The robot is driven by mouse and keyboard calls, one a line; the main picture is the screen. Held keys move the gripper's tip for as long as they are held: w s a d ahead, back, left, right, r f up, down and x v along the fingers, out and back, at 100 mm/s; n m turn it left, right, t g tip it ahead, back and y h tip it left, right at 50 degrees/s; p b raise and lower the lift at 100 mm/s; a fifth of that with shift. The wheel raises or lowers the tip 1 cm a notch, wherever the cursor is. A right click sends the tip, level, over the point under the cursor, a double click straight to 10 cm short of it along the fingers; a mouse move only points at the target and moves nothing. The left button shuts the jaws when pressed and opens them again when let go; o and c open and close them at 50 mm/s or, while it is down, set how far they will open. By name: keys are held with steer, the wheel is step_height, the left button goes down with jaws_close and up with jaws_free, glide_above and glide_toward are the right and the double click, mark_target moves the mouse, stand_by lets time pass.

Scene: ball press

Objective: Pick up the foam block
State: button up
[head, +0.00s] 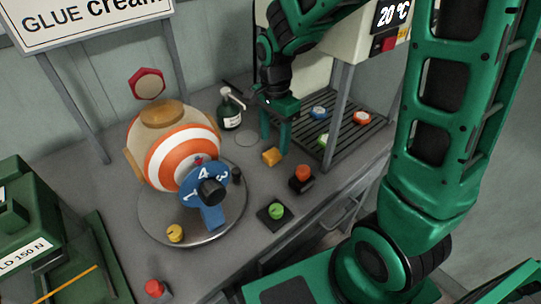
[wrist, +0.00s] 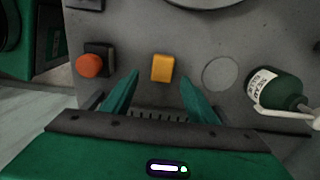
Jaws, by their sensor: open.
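The foam block (head: 271,157) is a small yellow-orange block lying on the grey table, between the ball press and the slatted rack. My gripper (head: 275,142) is open and empty, pointing down just above and behind the block. In the wrist view the block (wrist: 163,68) shows ahead of the gap between my two green fingers (wrist: 157,92), roughly centred and apart from both.
A red button on a black base (head: 302,178) stands close to the block's right, and a green button (head: 276,212) in front. A dark pump bottle (head: 230,112) stands at the back left. The striped ball (head: 180,150) sits in its press at left. The slatted rack (head: 330,112) holds coloured discs.

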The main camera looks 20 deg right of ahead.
mark_target(272, 153)
steer(key=shift+w+a+f, duration=0.1)
steer(key=shift+f, duration=1.35)
steer(key=shift+w+a+f, duration=0.1)
steer(key=shift+f, duration=1.3)
steer(key=shift+c, duration=0.7)
steer(key=c, duration=1.1)
steer(key=shift+o, duration=0.2)
steer(key=shift+r, duration=0.1)
steer(key=shift+r, duration=0.5)
steer(key=r, duration=0.2)
steer(key=a+r, duration=0.1)
steer(key=r, duration=0.1)
steer(key=shift+s+a, duration=0.1)
steer(key=shift+s, duration=0.2)
steer(key=s+a+r, duration=0.5)
steer(key=a+r, duration=0.1)
steer(key=a, duration=0.2)
steer(key=shift+s+a, duration=0.2)
steer(key=shift+a, duration=0.2)
